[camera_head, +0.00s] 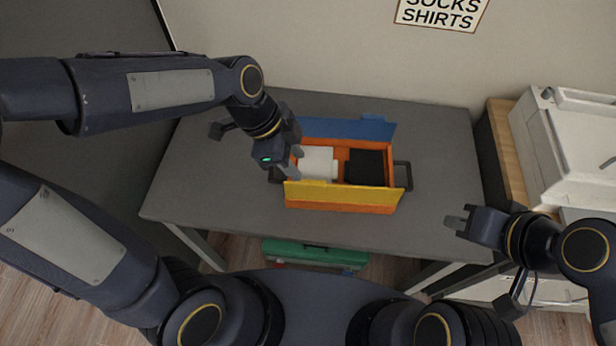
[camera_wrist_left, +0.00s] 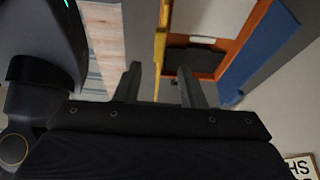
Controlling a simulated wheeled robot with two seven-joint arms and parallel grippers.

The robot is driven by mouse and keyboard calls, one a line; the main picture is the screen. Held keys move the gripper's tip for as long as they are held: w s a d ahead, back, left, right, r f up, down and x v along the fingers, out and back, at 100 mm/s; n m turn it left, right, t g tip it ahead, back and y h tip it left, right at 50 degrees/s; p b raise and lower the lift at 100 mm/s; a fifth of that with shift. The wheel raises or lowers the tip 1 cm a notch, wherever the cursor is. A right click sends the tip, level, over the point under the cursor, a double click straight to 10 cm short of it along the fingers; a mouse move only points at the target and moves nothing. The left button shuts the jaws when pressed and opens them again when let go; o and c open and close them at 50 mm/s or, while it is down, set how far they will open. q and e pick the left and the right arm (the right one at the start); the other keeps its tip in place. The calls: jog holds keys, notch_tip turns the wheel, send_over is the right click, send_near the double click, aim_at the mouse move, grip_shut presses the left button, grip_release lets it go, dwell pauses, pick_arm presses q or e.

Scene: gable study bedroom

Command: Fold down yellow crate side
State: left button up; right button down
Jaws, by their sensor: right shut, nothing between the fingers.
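The orange crate (camera_head: 340,208) stands on the grey table. Its yellow side (camera_head: 340,193) is along the front and looks raised; its exact tilt is hard to tell. In the left wrist view the yellow side (camera_wrist_left: 159,50) shows nearly edge-on, as a narrow strip running between the fingertips. My left gripper (camera_head: 292,164) is at the crate's left end, by the yellow side's left end. It also shows in the left wrist view (camera_wrist_left: 161,72), open, with gaps beside the yellow strip. My right gripper (camera_head: 456,222) is shut and empty, over the table's right front edge.
A blue side (camera_head: 362,128) stands at the crate's back. White (camera_head: 317,160) and black (camera_head: 365,166) items lie inside. A dark handle (camera_head: 405,176) sticks out at the right end. The table (camera_head: 220,205) is clear around the crate. A green box (camera_head: 312,255) is below.

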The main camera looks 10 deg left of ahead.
aim_at(311, 182)
pick_arm(q)
jog(key=x, duration=0.7)
jog(key=shift+c, duration=0.5)
grip_shut()
